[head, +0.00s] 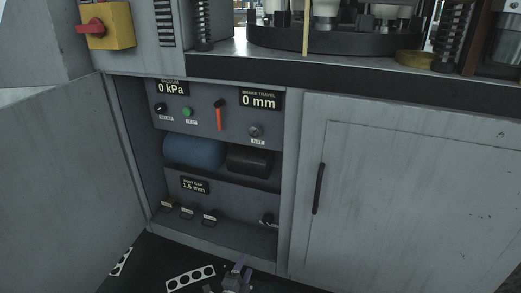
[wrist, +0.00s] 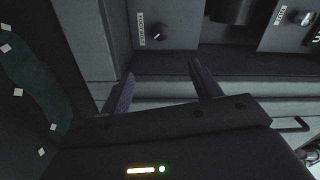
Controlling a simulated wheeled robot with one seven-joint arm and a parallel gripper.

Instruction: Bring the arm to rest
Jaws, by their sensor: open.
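My gripper (head: 240,268) shows at the bottom of the head view, low in front of the open cabinet's lower edge. In the wrist view its two dark fingers (wrist: 162,80) stand apart with nothing between them. Beyond the fingers is the cabinet's grey lower panel, with a small black knob (wrist: 158,36) beside a label. In the head view a small knob (head: 266,220) sits at the lower right inside the cabinet. Most of my arm is out of view.
The left cabinet door (head: 60,180) stands open; the right door (head: 400,190) is shut, with a black handle (head: 319,188). Inside are a blue cylinder (head: 194,152), a red lever (head: 219,118) and displays reading 0 kPa and 0 mm. Punched strips (head: 190,278) lie on the floor.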

